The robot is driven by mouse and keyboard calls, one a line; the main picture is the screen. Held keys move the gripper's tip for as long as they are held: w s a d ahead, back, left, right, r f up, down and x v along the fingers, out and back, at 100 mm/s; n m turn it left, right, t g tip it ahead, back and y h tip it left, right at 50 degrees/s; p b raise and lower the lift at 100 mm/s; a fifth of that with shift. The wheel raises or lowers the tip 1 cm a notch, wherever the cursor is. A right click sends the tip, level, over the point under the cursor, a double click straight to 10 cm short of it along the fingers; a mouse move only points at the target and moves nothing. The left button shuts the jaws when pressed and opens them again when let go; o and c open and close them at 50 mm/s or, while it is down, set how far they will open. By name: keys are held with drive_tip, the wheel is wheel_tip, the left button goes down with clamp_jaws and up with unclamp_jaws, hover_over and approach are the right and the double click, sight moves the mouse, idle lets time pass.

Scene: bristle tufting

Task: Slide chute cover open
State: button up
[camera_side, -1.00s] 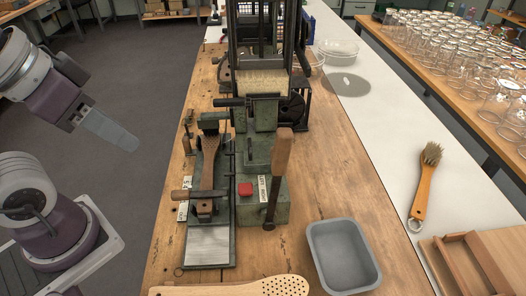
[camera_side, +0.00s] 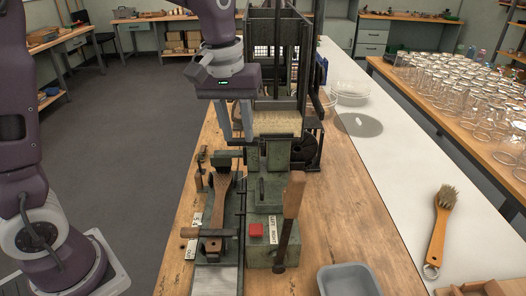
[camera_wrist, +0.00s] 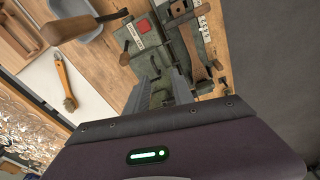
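The green tufting machine stands on the wooden bench. A green plate (camera_side: 268,155) sits under the bristles and may be the chute cover; I cannot tell for sure. My gripper (camera_side: 238,140) points down at the left front of the chute, with its two fingers apart. The fingers also show apart in the wrist view (camera_wrist: 158,82), over the green machine body. I see nothing held between them. The dark bar left of the plate is hidden behind the gripper.
A wooden-handled lever (camera_side: 289,220) and a red button (camera_side: 256,230) are at the machine's front. A brush body (camera_side: 222,190) lies in the fixture at left. A grey tray (camera_side: 348,280), a finished brush (camera_side: 441,230) and many glass jars (camera_side: 450,100) are to the right.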

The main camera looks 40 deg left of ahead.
sight(262, 182)
drive_tip(key=w+f, duration=0.2)
drive_tip(key=f, duration=0.4)
drive_tip(key=w+f+n+g, duration=0.1)
drive_tip(key=w+f, duration=0.1)
drive_tip(key=f, duration=0.4)
drive_tip(key=w+f+n, duration=0.1)
drive_tip(key=w+f, duration=0.2)
drive_tip(key=f, duration=0.4)
drive_tip(key=shift+g, duration=0.3)
clamp_jaws()
